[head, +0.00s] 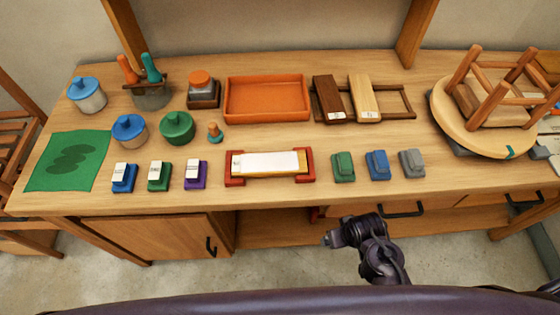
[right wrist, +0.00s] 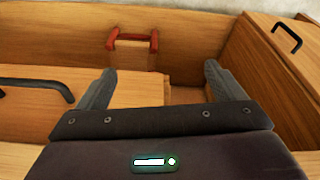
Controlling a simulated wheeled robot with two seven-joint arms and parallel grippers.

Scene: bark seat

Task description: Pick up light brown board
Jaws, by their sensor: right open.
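The light brown board (head: 363,94) rests in a low wooden rack (head: 398,103) at the back of the bench, right of centre in the head view. A dark brown board (head: 328,97) leans in the same rack just left of it, and each has a small white label near its lower end. My right gripper (head: 337,238) is in front of the bench, below the level of its top and well apart from the board. In the right wrist view my right gripper (right wrist: 158,78) has its two fingers wide apart, with nothing between them. My left gripper is out of view.
An orange tray (head: 267,98) stands left of the rack. Green, blue and grey blocks (head: 378,165) lie in front of it. An upturned stool (head: 484,114) stands to its right. The bench's front edge and drawers with a black handle (head: 402,210) are near my right gripper.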

